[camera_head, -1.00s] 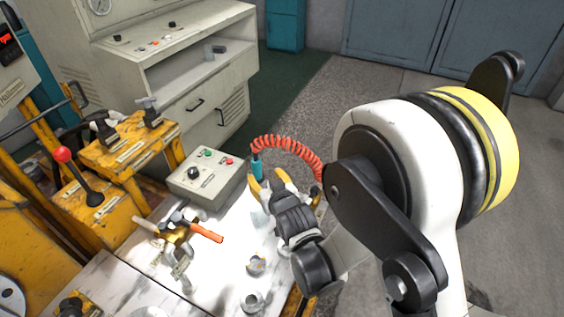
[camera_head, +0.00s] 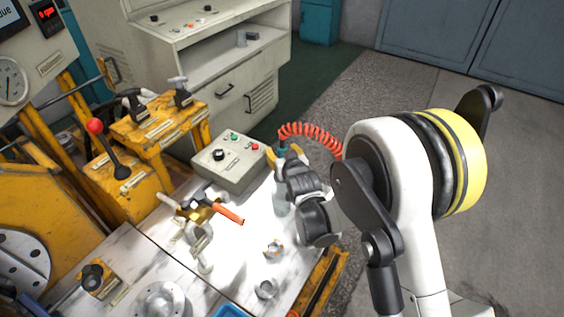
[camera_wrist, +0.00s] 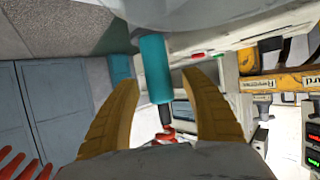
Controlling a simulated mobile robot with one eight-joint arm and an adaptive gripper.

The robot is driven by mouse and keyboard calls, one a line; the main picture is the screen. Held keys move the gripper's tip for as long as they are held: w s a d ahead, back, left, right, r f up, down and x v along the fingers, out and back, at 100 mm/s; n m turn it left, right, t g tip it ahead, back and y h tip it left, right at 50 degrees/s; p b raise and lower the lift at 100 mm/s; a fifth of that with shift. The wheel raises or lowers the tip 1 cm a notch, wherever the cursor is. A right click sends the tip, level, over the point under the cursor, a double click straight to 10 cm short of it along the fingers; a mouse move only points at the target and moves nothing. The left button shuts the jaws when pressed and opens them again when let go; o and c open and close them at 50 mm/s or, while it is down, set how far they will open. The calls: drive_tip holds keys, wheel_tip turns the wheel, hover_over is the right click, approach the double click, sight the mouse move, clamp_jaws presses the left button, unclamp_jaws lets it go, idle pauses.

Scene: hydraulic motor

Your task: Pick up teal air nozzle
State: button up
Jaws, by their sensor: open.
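The teal air nozzle (camera_wrist: 154,68) shows in the wrist view as a teal cylinder with a dark end. It lies between the two yellow fingers of my gripper (camera_wrist: 178,105), with gaps on both sides. In the head view, a small teal part of the nozzle (camera_head: 281,149) shows at the end of the red coiled hose (camera_head: 312,132). My gripper (camera_head: 285,157) is open around it, beside the grey control box. The gripper body and arm hide part of the nozzle there.
The grey control box (camera_head: 232,162) with buttons stands just left of my gripper. An orange-handled tool (camera_head: 228,214), a small ring part (camera_head: 273,249) and a metal cup (camera_head: 266,288) lie on the white worktop (camera_head: 240,258). Yellow machinery (camera_head: 150,135) stands at left.

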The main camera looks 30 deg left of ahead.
clamp_jaws()
wheel_tip(320, 180, up, 10)
drive_tip(key=p, duration=0.4)
drive_tip(key=shift+r, duration=0.15)
